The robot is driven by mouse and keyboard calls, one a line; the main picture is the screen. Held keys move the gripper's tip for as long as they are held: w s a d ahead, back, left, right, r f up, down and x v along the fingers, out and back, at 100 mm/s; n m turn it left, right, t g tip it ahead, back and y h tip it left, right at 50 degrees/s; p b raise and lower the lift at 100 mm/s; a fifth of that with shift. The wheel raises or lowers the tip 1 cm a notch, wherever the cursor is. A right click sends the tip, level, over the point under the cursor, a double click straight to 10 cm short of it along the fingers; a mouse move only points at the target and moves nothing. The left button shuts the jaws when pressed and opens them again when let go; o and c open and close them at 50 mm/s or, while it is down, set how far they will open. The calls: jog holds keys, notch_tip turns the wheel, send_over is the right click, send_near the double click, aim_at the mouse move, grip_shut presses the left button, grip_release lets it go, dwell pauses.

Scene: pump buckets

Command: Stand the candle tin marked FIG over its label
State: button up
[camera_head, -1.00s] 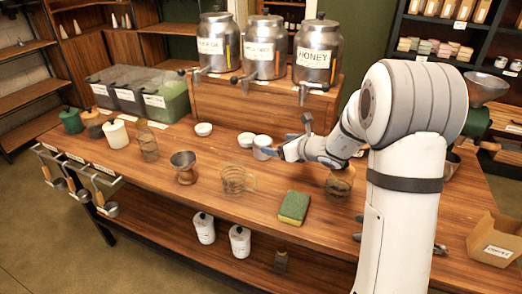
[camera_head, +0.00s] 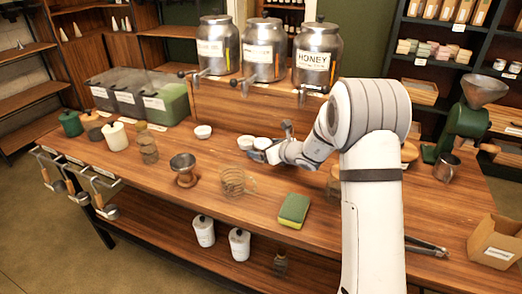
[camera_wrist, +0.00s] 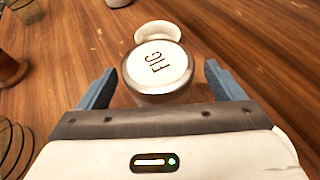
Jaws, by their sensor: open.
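The candle tin marked FIG (camera_wrist: 158,68) is a round metal tin with a white top, standing upright on the wooden counter. In the wrist view it lies between the two blue fingers of my gripper (camera_wrist: 158,82), which are apart with a gap on each side. In the head view the tin (camera_head: 262,142) shows just behind my gripper (camera_head: 267,154), partly covered by it. I cannot make out a label for FIG on the counter.
A small white bowl (camera_head: 246,142) stands just beyond the tin. A wire coil holder (camera_head: 234,182), a sponge (camera_head: 294,209) and a dark cup (camera_head: 184,168) stand nearer the front. Metal dispensers (camera_head: 263,50) on a wooden riser (camera_head: 240,104) stand behind.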

jog(key=c, duration=1.3)
